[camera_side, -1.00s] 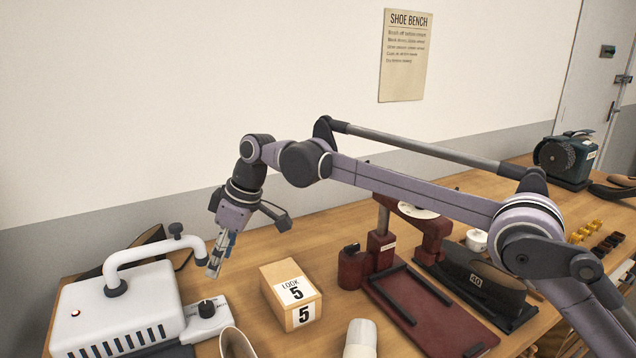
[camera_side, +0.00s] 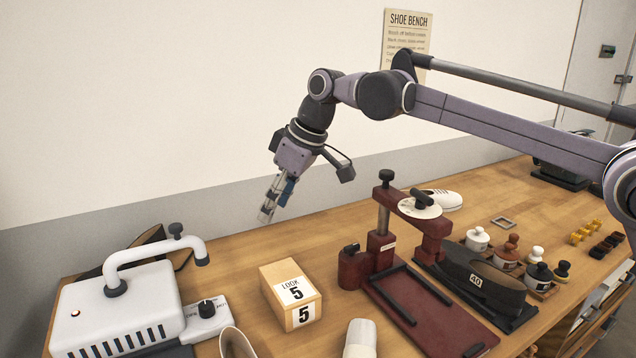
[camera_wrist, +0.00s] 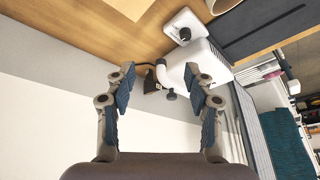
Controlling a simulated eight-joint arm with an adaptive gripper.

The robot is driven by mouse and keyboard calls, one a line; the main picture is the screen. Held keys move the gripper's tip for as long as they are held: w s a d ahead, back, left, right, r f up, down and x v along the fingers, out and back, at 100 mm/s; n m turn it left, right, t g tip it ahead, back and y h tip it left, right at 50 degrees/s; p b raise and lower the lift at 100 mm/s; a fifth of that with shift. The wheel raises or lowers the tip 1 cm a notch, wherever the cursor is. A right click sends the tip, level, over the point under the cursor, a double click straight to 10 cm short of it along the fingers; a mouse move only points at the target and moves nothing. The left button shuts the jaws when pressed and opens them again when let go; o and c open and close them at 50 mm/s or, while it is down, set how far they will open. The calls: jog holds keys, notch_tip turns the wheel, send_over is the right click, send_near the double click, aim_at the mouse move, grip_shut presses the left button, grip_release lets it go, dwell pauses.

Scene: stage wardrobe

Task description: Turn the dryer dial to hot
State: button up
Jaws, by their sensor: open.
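The white dryer (camera_side: 120,305) stands at the left end of the bench, with a curved white pipe on top and a lit red lamp. Its black dial (camera_side: 207,308) sits on a small white panel at its right side; the printing around it is too small to read. In the wrist view the dial (camera_wrist: 184,34) shows at the upper right, beyond my fingers. My gripper (camera_side: 268,215) is open and empty, in the air above the back of the bench, up and to the right of the dial and well apart from it.
A box marked LOOK 5 (camera_side: 291,292) stands right of the dial. A white cylinder (camera_side: 360,338) and a cream open-mouthed object (camera_side: 237,343) are in front. A dark red press (camera_side: 385,240) stands at centre right. Air around my gripper is clear.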

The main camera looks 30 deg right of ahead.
jog(key=shift+s+d+r+m, duration=0.15)
jog(key=shift+s+d+r, duration=0.2)
jog(key=shift+d, duration=0.35)
jog(key=shift+s+d+r+m, duration=0.15)
jog(key=shift+s+d+r, duration=0.15)
jog(key=shift+d, duration=0.35)
jog(key=n+y, duration=0.5)
send_near(207, 304)
jog(key=shift+g, duration=0.3)
jog(key=x, duration=0.8)
jog(key=shift+w+a+f, duration=0.2)
jog(key=shift+w, duration=0.05)
grip_shut()
